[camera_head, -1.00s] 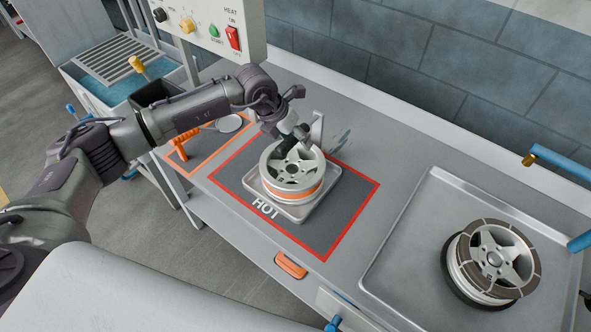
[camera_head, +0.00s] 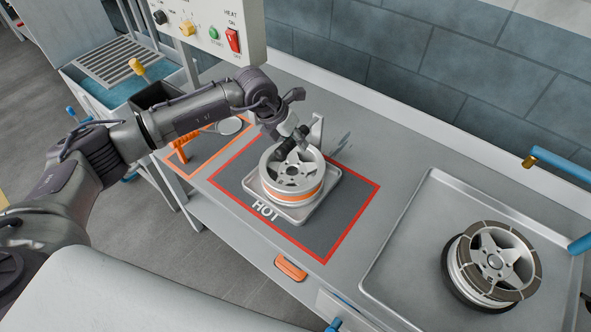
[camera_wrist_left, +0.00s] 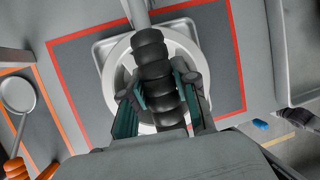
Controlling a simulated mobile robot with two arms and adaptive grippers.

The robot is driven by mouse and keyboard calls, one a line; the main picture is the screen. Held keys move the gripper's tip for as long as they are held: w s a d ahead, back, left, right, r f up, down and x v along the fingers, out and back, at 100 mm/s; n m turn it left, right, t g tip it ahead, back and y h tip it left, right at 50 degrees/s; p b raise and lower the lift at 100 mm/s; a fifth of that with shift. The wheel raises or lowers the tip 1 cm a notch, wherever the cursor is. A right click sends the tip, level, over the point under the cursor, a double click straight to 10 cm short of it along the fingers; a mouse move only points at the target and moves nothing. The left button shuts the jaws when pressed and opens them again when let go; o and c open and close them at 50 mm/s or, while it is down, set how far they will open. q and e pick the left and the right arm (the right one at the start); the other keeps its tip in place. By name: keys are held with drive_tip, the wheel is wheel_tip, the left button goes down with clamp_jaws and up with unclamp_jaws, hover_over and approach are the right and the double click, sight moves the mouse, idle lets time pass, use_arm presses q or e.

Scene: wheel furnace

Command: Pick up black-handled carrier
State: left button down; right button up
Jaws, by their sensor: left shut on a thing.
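The black-handled carrier shows its ribbed black handle (camera_wrist_left: 155,75) in the left wrist view, between the two fingers of my left gripper (camera_wrist_left: 160,98). My left gripper (camera_head: 292,138) is shut on this handle. In the head view the black handle (camera_head: 288,148) slants over the wheel. A silver spoked wheel (camera_head: 292,172) with an orange band around its side sits on a light metal tray (camera_head: 296,212) in the red-bordered HOT area. My arm and gripper hide part of the carrier. My right gripper is not in view.
A second wheel (camera_head: 492,260) with a dark segmented ring lies on a large metal tray (camera_head: 400,262) at the right. An orange-handled tool (camera_head: 180,138) lies in the orange-outlined area at the left. A control box (camera_head: 212,28) hangs above the back of the bench.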

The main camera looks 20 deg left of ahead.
use_arm(q)
drive_tip(key=shift+w+r+p, duration=0.15)
drive_tip(key=shift+r+p, duration=0.35)
drive_tip(key=shift+b, duration=0.35)
wheel_tip(320, 180, up, 4)
drive_tip(key=shift+f+b, duration=0.25)
drive_tip(key=shift+b, duration=0.6)
drive_tip(key=d+r+b, duration=0.4)
drive_tip(key=d+r, duration=0.3)
drive_tip(key=d, duration=0.4)
drive_tip(key=shift+w+d+r+b, duration=0.15)
drive_tip(key=shift+w+d+b, duration=0.05)
drive_tip(key=shift+d+b, duration=0.15)
